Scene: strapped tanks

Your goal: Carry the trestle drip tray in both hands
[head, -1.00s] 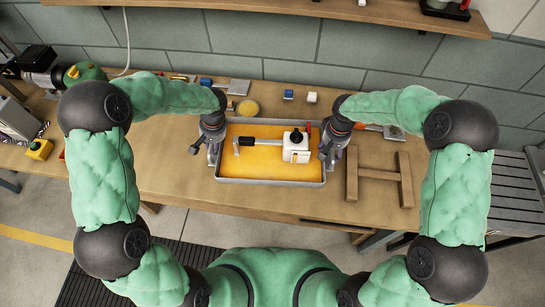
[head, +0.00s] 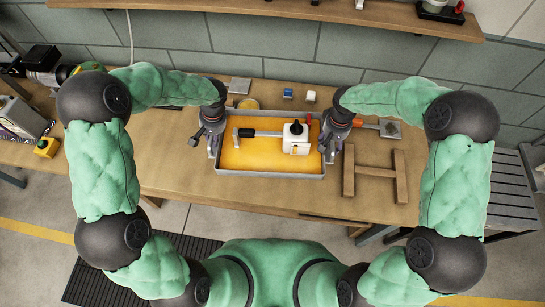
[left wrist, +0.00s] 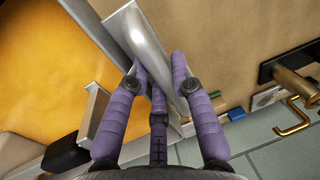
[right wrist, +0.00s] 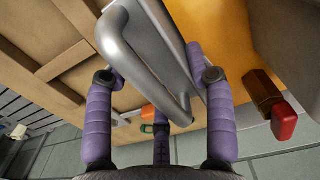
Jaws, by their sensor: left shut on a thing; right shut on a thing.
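The drip tray (head: 270,174), a grey-rimmed rectangular tray with an orange-yellow floor, is level over the wooden bench. My left gripper (head: 213,143) is shut on its left handle, a grey metal bar (left wrist: 138,38). My right gripper (head: 331,143) is shut on its right handle, which also shows in the right wrist view (right wrist: 140,58). A white block with a black knob (head: 297,139) and a grey rod with a dark crosspiece (head: 262,134) lie in the tray. Any gap beneath the tray is hard to see.
A wooden H-shaped trestle frame (head: 376,172) lies on the bench (head: 178,165) just right of the tray. Small blue (head: 287,92) and white (head: 310,96) blocks stand behind it. A yellow box (head: 47,147) and machinery stand at the left. A slatted grey stand (head: 505,190) is beyond the right end.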

